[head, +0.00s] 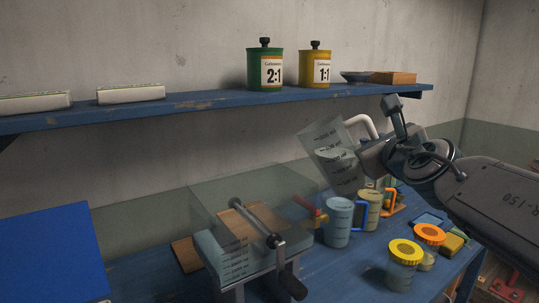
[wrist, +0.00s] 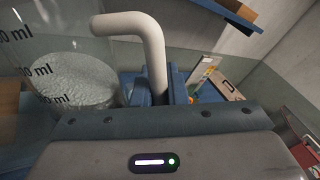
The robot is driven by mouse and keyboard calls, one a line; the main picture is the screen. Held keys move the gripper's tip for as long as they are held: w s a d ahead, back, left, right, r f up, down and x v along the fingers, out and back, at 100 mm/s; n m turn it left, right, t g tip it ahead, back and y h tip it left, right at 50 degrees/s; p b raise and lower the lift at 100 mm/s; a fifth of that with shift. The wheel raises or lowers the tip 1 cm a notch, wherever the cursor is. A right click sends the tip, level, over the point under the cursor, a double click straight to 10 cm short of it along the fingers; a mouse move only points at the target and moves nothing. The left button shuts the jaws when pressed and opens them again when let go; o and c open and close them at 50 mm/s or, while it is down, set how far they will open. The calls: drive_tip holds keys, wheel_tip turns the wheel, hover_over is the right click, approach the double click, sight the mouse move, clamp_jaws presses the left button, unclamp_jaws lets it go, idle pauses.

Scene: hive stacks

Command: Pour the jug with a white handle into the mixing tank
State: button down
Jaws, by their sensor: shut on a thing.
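The clear jug with a white handle (head: 322,143) is held in the air, tilted with its mouth leaning left toward the tank. Its white handle (wrist: 150,48) and pale liquid (wrist: 75,88) show in the wrist view. My gripper (head: 371,148) is shut on the jug's handle side; the fingertips are hard to make out. The mixing tank (head: 213,195) is a clear box at centre left, with a crank and pale liquid low inside. The jug is above and right of the tank's right edge. No stream of liquid shows.
A blue-handled jug (head: 337,224) and an orange-handled jug (head: 369,208) stand right of the tank. Jars with yellow (head: 405,250) and orange lids (head: 430,233) stand in front. A blue shelf (head: 200,101) with green (head: 264,69) and yellow canisters (head: 315,67) runs above.

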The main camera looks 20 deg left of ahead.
sight(342, 120)
drive_tip(key=shift+a+r+p, duration=0.25)
drive_tip(key=shift+r+p, duration=0.35)
drive_tip(key=p, duration=0.1)
drive_tip(key=a+n+p, duration=0.1)
drive_tip(key=p, duration=0.1)
drive_tip(key=shift+s+r, duration=0.1)
drive_tip(key=shift+r, duration=0.2)
drive_tip(key=shift+a+n+p, duration=0.1)
drive_tip(key=shift+n+p, duration=0.2)
drive_tip(key=shift+p, duration=0.35)
drive_tip(key=shift+f, duration=0.15)
drive_tip(key=shift+a+n+p, duration=0.15)
drive_tip(key=shift+n+p, duration=0.15)
drive_tip(key=shift+p, duration=0.55)
drive_tip(key=a+r+n+h+p, duration=0.1)
drive_tip(key=p, duration=0.5)
drive_tip(key=shift+n, duration=0.4)
drive_tip(key=shift+s+a+n+p, duration=0.15)
drive_tip(key=shift+n+p, duration=0.35)
drive_tip(key=shift+p, duration=1)
drive_tip(key=shift+a+r+n+g+h+p, duration=0.25)
drive_tip(key=shift+a+n+p, duration=0.3)
drive_tip(key=shift+p, duration=0.85)
drive_tip(key=shift+a+r+n+g+h+p, duration=0.15)
drive_tip(key=shift+a+n+h+p, duration=0.3)
drive_tip(key=shift+p, duration=0.95)
